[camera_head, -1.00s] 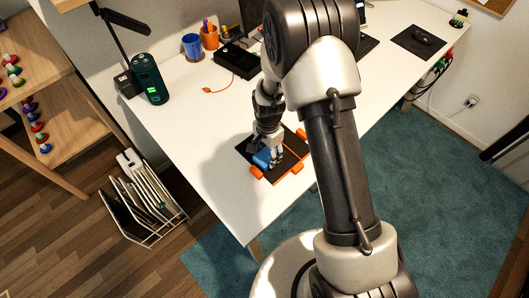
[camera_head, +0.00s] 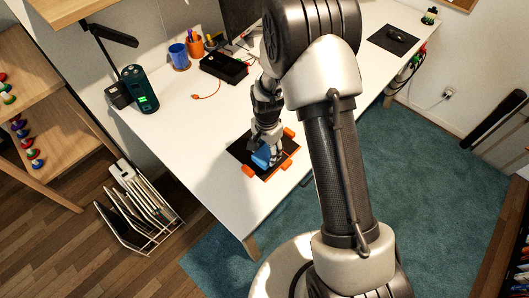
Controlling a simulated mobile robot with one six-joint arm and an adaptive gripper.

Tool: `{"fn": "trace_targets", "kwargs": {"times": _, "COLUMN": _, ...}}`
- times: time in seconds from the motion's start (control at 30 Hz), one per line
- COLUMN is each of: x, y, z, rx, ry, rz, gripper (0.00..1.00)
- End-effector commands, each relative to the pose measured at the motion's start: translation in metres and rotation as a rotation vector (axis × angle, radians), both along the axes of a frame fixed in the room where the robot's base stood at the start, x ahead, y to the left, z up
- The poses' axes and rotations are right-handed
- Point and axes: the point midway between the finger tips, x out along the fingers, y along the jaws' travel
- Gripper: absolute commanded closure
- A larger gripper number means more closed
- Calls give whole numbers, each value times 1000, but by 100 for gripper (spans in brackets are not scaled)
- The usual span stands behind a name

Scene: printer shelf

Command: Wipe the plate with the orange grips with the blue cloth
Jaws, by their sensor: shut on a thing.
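The plate (camera_head: 238,152) is a dark flat sheet with several orange grips at its edges, one of them (camera_head: 248,171) at its near left. It lies on the white desk. My gripper (camera_head: 265,150) is over the middle of the plate, pointing down. It is shut on the blue cloth (camera_head: 261,156), which is folded small and sits at or just above the plate's surface. Whether the cloth touches the plate is hard to tell. My arm and gripper hide part of the plate's far side.
On the white desk (camera_head: 205,165) stand a dark green cylinder (camera_head: 139,90), a blue cup (camera_head: 179,56), an orange pen cup (camera_head: 195,45) and a black box (camera_head: 223,68). A wire rack (camera_head: 140,205) stands on the floor at left. The desk's near left is clear.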

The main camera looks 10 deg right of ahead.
Motion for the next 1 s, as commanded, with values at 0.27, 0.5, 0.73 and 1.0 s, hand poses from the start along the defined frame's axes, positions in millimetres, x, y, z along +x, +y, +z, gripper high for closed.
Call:
{"fn": "trace_targets", "kwargs": {"times": 0.27, "x": 3, "y": -7, "z": 26, "rx": 0, "ry": -1, "rz": 3, "gripper": 66}}
{"fn": "trace_targets", "kwargs": {"times": 0.5, "x": 3, "y": -8, "z": 28, "rx": 0, "ry": 0, "rz": 4, "gripper": 66}}
{"fn": "trace_targets", "kwargs": {"times": 0.73, "x": 3, "y": -8, "z": 28, "rx": 0, "ry": 0, "rz": 4, "gripper": 66}}
{"fn": "trace_targets", "kwargs": {"times": 1.0, "x": 2, "y": -10, "z": 39, "rx": 0, "ry": -3, "rz": 66, "gripper": 66}}
